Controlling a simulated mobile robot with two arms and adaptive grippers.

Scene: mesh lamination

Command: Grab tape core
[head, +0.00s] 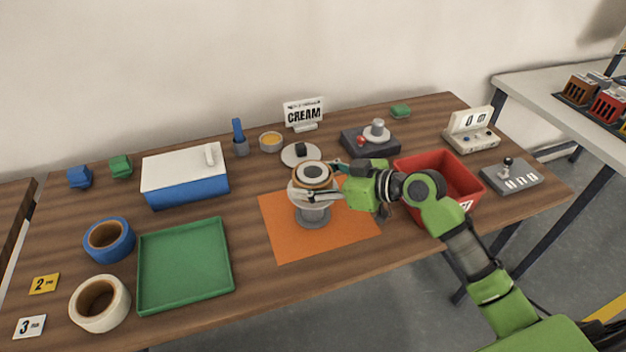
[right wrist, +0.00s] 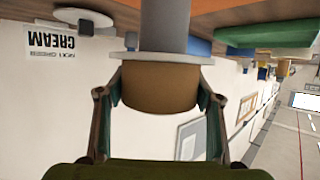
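The tape core (head: 311,184), a short tan-brown cylinder with a pale, dark-centred top, sits on the round plate of a grey stand (head: 312,214). In the right wrist view, which is upside down, the brown core (right wrist: 160,90) is against the grey plate (right wrist: 160,58). My right gripper (head: 320,182) reaches in from the right, one finger on each side of the core. In the right wrist view its fingers (right wrist: 160,98) show no clear gap to the core, so it looks shut on it. My left gripper is not in view.
The stand is on an orange mat (head: 345,235). A red bin (head: 462,178) is right of it, under my arm. A green tray (head: 185,265), blue tape roll (head: 122,244) and white tape roll (head: 112,318) are left. A CREAM sign (head: 303,112) stands behind.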

